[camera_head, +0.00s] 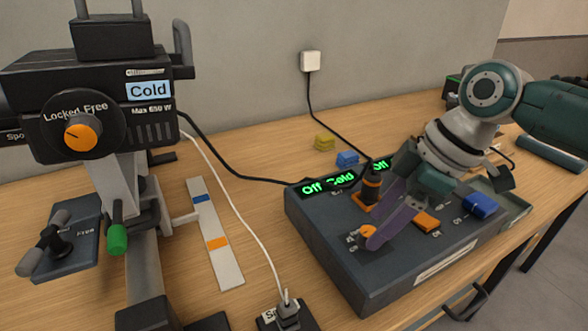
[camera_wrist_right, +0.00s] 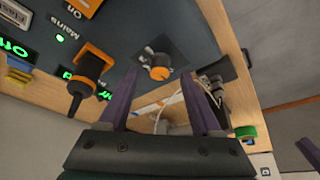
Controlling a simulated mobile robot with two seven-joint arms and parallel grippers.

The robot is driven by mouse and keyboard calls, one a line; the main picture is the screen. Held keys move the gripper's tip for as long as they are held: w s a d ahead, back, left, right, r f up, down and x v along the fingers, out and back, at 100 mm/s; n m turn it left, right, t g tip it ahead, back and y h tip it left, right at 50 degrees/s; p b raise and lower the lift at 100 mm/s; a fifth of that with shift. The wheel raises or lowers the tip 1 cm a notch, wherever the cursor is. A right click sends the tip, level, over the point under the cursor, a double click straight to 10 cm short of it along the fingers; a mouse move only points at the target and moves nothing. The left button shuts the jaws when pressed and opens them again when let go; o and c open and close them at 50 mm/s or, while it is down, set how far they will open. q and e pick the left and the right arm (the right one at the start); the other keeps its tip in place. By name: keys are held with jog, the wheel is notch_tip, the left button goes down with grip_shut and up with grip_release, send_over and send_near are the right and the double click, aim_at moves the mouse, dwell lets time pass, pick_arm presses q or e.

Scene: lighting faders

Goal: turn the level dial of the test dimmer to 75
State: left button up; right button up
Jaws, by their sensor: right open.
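The test dimmer (camera_head: 335,265) is a dark box on the table with green displays reading "Off", "Cold" and "Off". A small orange dial (camera_head: 367,231) sits at its front left corner, on a dark plate; its scale is too small to read. My right gripper (camera_head: 378,222) reaches down over the box with its purple fingers beside this dial, partly covering its surroundings. In the right wrist view the orange dial (camera_wrist_right: 159,73) lies between the open fingertips, and the fingers (camera_wrist_right: 160,84) look apart from it.
An orange-and-black handle (camera_head: 370,190), an orange switch (camera_head: 426,221) and a blue block (camera_head: 481,205) are also on the box. A large lamp (camera_head: 90,90) with a "Locked/Free" knob stands left. A white cable (camera_head: 245,215) crosses the table. Yellow and blue blocks lie behind.

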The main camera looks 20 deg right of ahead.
jog(key=shift+x, duration=1.15)
jog(key=shift+c, duration=0.2)
grip_shut()
